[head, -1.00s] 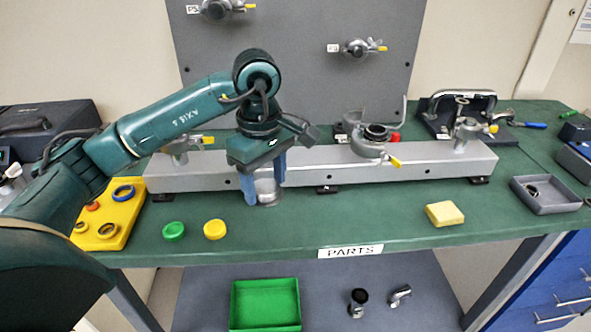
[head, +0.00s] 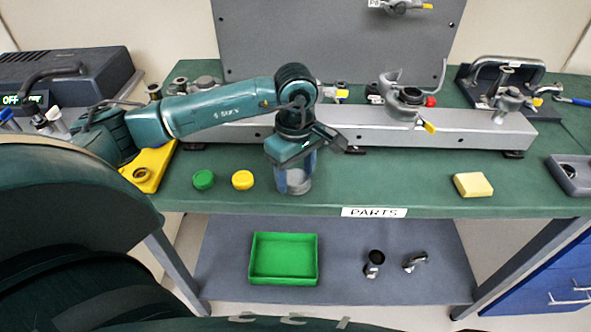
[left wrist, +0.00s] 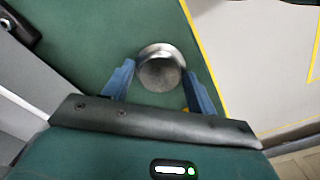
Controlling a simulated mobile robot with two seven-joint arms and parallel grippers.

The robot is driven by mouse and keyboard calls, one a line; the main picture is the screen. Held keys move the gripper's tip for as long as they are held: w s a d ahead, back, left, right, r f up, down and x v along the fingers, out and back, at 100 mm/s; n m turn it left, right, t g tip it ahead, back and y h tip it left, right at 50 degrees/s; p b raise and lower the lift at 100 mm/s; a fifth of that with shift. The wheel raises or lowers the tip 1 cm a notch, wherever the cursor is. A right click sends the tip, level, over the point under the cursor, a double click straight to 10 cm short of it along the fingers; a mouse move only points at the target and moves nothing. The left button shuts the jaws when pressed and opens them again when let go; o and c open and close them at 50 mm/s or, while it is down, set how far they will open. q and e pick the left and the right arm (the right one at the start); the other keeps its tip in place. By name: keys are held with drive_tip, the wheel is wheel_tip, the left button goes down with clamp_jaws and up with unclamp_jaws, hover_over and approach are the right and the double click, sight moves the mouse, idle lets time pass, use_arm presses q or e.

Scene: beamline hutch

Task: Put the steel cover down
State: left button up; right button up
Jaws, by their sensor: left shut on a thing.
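The steel cover (left wrist: 161,72) is a round, shiny metal piece between the blue fingers of my left gripper (left wrist: 160,92) in the left wrist view. In the head view my left gripper (head: 297,181) points down over the front part of the green bench (head: 420,195), and the cover (head: 300,185) shows partly between its fingers. The gripper is shut on it. Whether the cover touches the bench top I cannot tell. My right gripper is not in view.
A yellow cap (head: 243,180) and a green cap (head: 203,179) lie left of the gripper. The long metal rail (head: 370,131) runs behind it. A yellow block (head: 473,184) is to the right, with clear bench between. A green tray (head: 284,258) sits on the lower shelf.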

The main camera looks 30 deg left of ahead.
sight(296, 177)
use_arm(q)
drive_tip(key=o, duration=1)
drive_tip(key=shift+f, duration=0.1)
drive_tip(key=shift+r+p, duration=0.3)
wheel_tip(296, 177, up, 12)
drive_tip(key=shift+f+b, duration=0.1)
drive_tip(key=shift+b, duration=0.65)
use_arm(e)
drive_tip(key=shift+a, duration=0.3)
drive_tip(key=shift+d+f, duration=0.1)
